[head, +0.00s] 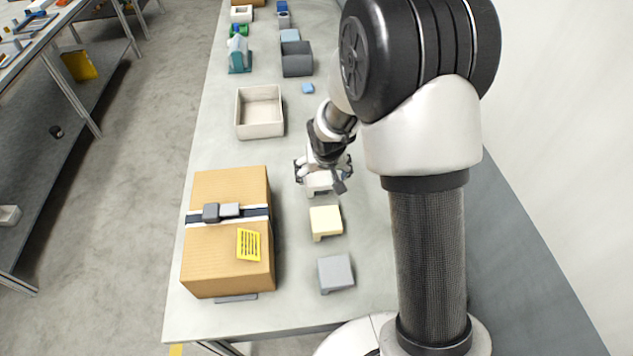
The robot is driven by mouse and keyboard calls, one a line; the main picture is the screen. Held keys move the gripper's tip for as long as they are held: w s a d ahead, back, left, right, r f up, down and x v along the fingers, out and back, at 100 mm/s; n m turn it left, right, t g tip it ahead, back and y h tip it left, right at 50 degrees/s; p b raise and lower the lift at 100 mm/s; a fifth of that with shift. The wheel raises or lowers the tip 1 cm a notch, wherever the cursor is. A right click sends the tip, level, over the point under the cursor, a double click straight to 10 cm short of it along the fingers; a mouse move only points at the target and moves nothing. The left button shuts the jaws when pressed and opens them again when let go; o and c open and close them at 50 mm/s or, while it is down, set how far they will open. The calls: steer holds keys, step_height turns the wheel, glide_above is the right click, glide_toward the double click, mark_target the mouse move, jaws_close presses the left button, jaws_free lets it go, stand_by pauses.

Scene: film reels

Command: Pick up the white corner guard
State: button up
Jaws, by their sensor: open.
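The white corner guard (318,187) lies on the table in the middle of the head view, the farthest of a short row of three similar guards. My gripper (323,174) is right over it, pointing down, with its fingers spread. The gripper hides much of the guard's far part. I cannot tell whether the fingers touch it. A cream guard (325,221) and a grey guard (336,272) lie nearer in the same row.
A strapped cardboard box (222,271) stands left of the guards on the table (300,315). An open white tray (260,131) is behind it. A small blue block (307,88), a dark grey item (297,66) and other pieces lie farther back.

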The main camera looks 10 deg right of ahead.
mark_target(319, 177)
steer(key=x, duration=0.2)
steer(key=b+x, duration=0.1)
steer(key=x, duration=0.1)
steer(key=b+x, duration=0.1)
steer(key=x, duration=0.2)
steer(key=shift+w+a, duration=0.15)
steer(key=shift+w, duration=0.15)
steer(key=shift+r, duration=0.1)
steer(key=shift+c, duration=0.2)
steer(key=c, duration=1.1)
steer(key=shift+r, duration=0.1)
